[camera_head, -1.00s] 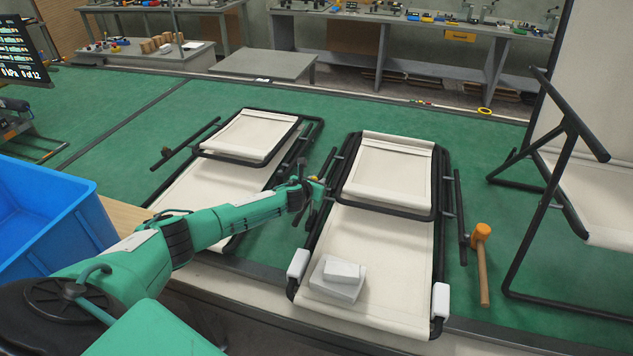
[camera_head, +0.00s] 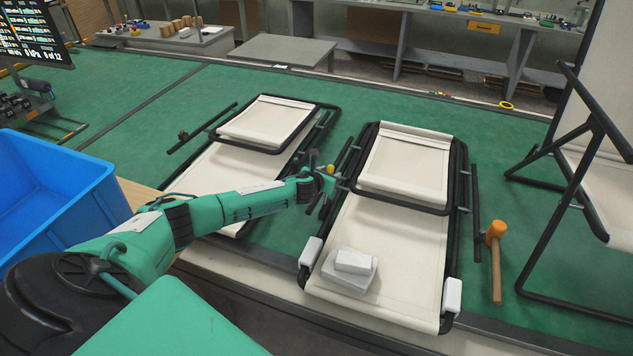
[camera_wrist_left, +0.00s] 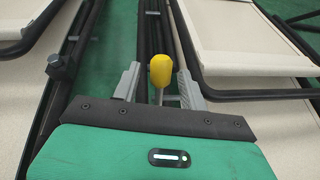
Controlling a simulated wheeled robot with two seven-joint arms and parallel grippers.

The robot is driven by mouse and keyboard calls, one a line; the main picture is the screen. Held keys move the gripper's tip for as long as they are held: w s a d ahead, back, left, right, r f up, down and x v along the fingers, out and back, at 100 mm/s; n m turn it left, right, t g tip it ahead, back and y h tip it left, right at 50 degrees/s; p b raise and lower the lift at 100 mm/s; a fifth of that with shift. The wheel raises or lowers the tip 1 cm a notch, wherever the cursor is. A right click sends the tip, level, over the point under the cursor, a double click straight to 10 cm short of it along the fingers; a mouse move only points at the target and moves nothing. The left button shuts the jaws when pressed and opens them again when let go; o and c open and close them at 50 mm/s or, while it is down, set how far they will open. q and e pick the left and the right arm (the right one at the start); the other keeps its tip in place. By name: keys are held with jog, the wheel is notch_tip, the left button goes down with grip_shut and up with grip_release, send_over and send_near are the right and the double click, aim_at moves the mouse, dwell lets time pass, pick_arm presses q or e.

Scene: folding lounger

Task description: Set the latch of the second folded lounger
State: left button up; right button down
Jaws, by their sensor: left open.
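Two folded loungers with cream fabric and black frames lie side by side: the left lounger (camera_head: 262,122) and the right lounger (camera_head: 405,165). A yellow latch knob (camera_head: 330,169) stands at the left side of the right lounger. In the left wrist view the yellow knob (camera_wrist_left: 161,70) sits on a short metal stem between the fingers. My left gripper (camera_wrist_left: 158,88) is open, one grey finger on each side of the knob, with visible gaps. In the head view my left gripper (camera_head: 326,182) is at the right lounger's left rail, its fingers mostly hidden. My right gripper is not visible.
White blocks (camera_head: 350,270) lie on the right lounger's lower fabric. An orange-headed mallet (camera_head: 495,260) is right of it. A blue bin (camera_head: 55,200) stands at left, an upright lounger frame (camera_head: 570,160) at right. Green floor is clear behind the loungers.

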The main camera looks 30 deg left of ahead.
pick_arm(q)
jog(key=b+v, duration=0.1)
jog(key=v, duration=1)
jog(key=shift+s, duration=0.2)
jog(key=shift+f, duration=0.1)
jog(key=shift+f, duration=0.1)
